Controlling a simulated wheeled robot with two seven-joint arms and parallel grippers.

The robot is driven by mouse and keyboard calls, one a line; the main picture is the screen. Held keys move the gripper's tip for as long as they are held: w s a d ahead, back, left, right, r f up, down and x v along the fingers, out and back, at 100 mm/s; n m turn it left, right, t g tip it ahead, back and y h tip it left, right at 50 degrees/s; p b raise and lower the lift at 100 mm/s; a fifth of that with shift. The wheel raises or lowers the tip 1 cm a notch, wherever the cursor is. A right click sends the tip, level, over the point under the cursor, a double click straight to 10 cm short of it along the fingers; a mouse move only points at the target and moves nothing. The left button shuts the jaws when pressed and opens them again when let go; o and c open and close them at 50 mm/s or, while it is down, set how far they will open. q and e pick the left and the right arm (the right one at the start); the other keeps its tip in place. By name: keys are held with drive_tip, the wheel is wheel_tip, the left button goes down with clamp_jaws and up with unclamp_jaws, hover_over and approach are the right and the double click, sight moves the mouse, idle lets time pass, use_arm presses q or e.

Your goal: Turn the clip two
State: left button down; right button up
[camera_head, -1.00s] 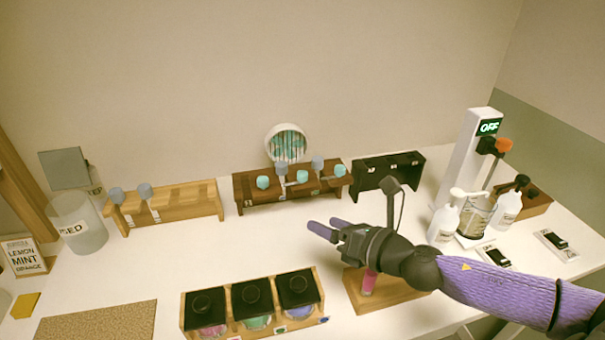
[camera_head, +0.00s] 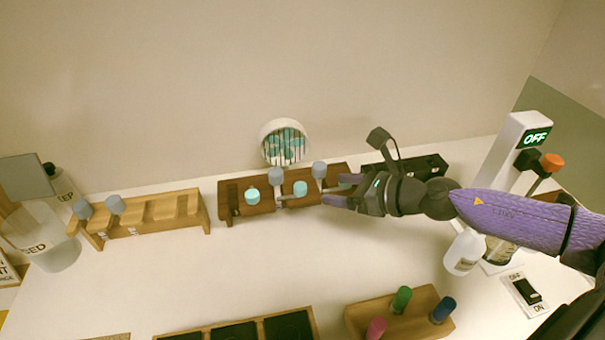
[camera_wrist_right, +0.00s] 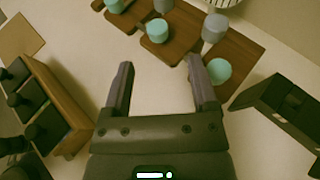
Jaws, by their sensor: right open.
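The dark brown wooden rack (camera_head: 232,207) stands against the back wall. Small teal-capped pieces (camera_head: 252,195) and grey-headed upright pieces (camera_head: 319,170) sit along it. I cannot tell which piece is clip two. My right gripper (camera_head: 341,189) is open and empty at the rack's right end. In the right wrist view its fingers (camera_wrist_right: 160,65) point toward the rack (camera_wrist_right: 182,42), with bare table between them. A teal cap (camera_wrist_right: 219,70) is close by the right-hand finger there; the head view hides this cap behind the gripper. My left gripper is out of view.
A black rack (camera_head: 430,166) stands just right of my gripper, and a pale wooden rack (camera_head: 160,213) at left. A round container (camera_head: 284,142) is behind the dark rack. A block with coloured bottles (camera_head: 402,316) is at front right. The middle table (camera_head: 250,265) is clear.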

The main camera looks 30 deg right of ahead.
sight(302, 186)
drive_tip(key=x, duration=0.2)
drive_tip(key=p+x, duration=0.1)
drive_tip(key=x, duration=0.5)
drive_tip(key=shift+a, duration=0.4)
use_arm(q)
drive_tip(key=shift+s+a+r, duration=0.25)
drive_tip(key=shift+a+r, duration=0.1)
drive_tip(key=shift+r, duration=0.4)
use_arm(e)
drive_tip(key=shift+w+a+f, duration=0.15)
drive_tip(key=shift+w+a, duration=0.05)
drive_tip(key=shift+w, duration=0.2)
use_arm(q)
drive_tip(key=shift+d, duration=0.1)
use_arm(e)
drive_tip(key=shift+c, duration=0.4)
drive_tip(key=c, duration=0.7)
clamp_jaws()
